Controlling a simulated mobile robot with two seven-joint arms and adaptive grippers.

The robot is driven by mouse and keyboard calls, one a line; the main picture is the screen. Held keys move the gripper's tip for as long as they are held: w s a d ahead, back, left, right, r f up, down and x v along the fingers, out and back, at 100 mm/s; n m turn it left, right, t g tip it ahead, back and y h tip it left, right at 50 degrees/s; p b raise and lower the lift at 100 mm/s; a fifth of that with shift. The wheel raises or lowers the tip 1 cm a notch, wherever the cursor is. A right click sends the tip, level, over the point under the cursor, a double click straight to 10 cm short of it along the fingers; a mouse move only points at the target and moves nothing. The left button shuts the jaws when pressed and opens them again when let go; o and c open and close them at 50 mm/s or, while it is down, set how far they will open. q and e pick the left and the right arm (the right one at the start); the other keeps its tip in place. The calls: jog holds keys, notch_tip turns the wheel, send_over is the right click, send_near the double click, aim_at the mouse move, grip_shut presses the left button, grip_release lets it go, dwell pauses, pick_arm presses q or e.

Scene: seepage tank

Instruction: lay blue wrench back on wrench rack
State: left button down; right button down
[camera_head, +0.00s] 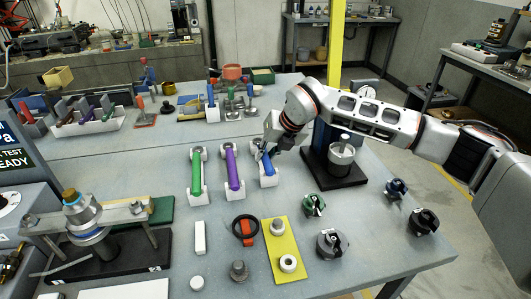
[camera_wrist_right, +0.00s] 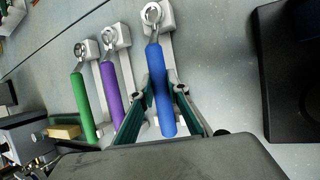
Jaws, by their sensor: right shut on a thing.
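The blue wrench (camera_head: 267,164) lies along the rightmost white cradle of the wrench rack (camera_head: 269,182). In the right wrist view its blue handle (camera_wrist_right: 159,88) points down and its ring end is over the upper block of the rack (camera_wrist_right: 168,20). Whether it rests fully on the cradle or is slightly above it, I cannot tell. My right gripper (camera_head: 264,153) is shut on the blue handle; its two green-sided fingers (camera_wrist_right: 165,90) stand on either side of it. My left gripper is not in view.
The purple wrench (camera_head: 232,168) and green wrench (camera_head: 196,172) lie in cradles to the left. A black stand with a metal cylinder (camera_head: 342,151) is close on the right. Black knobs (camera_head: 314,205) and a yellow plate (camera_head: 282,262) lie in front.

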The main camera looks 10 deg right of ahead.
jog(key=shift+f, duration=0.25)
dwell(0.3)
jog(key=c, duration=1.9)
grip_release()
jog(key=v, duration=1.2)
